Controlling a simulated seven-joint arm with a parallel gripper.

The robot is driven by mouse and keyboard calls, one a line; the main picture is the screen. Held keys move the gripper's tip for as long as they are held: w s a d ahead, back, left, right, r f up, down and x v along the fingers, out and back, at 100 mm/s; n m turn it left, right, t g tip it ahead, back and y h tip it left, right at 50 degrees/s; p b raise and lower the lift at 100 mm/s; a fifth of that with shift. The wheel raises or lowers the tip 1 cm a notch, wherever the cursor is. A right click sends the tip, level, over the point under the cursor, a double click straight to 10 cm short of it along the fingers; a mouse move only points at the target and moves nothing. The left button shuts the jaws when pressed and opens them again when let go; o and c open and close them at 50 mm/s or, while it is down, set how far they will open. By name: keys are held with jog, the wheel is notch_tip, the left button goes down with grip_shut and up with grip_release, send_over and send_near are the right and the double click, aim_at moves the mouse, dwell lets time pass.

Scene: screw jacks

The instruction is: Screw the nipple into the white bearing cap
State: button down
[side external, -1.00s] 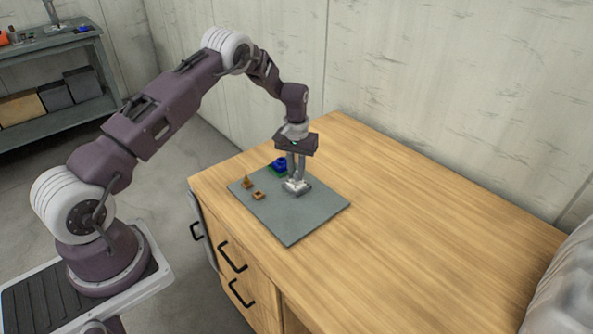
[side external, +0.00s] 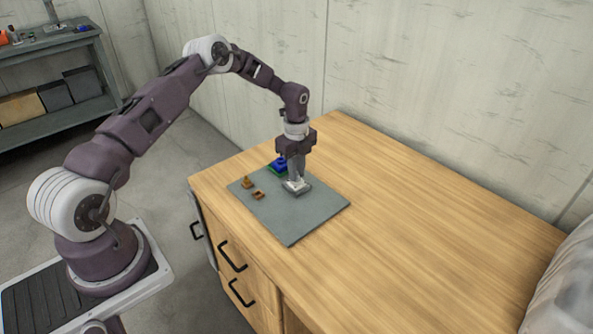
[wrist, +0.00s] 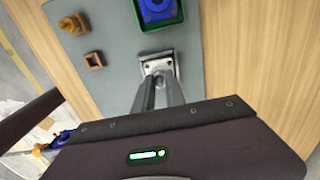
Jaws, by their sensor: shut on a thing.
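The white bearing cap (side external: 297,187) sits on the grey mat, below my gripper. It also shows in the wrist view (wrist: 158,62) as a pale squarish block with dark holes at its corners. My gripper (side external: 295,178) points down with its fingertips at the top of the cap. In the wrist view the two fingers (wrist: 159,78) come close together over the cap's middle. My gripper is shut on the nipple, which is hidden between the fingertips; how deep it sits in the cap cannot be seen.
A blue part (wrist: 158,8) in a green tray (wrist: 172,27) stands just behind the cap. An orange stepped part (side external: 247,182) and a small orange square part (side external: 258,195) lie to the left on the grey mat (side external: 290,225). The wooden top (side external: 420,220) is clear to the right.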

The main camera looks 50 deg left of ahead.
jog(key=c, duration=1.5)
grip_release()
jog(key=n, duration=0.5)
jog(key=shift+n, duration=0.4)
jog(key=n, duration=1.1)
jog(key=shift+n, duration=0.4)
jog(key=n, duration=0.6)
jog(key=shift+c, duration=0.2)
